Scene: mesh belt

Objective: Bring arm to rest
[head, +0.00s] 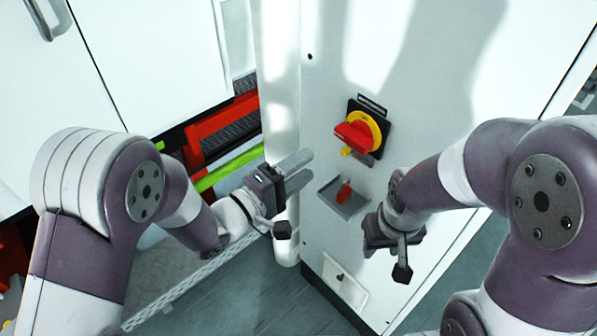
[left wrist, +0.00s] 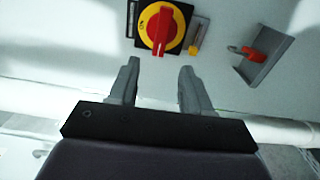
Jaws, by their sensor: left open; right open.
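My left gripper (head: 297,170) is open and empty, in front of the white cabinet's left edge. Its two grey fingers also show in the left wrist view (left wrist: 159,80), apart with nothing between them. My right gripper (head: 385,240) is at the cabinet's front, right of the small grey tray; its fingers are mostly hidden behind its own body. A red rotary switch on a yellow disc (head: 372,128) sits on the cabinet, above and to the right of my left gripper. It also shows in the left wrist view (left wrist: 176,42), beyond the fingertips.
A small grey tray (head: 331,191) on the cabinet (head: 425,100) holds a red object (head: 344,194). A yellow piece (head: 346,151) is by the switch. Red and green machine parts (head: 228,168) lie behind my left arm. The floor (head: 290,305) below is clear.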

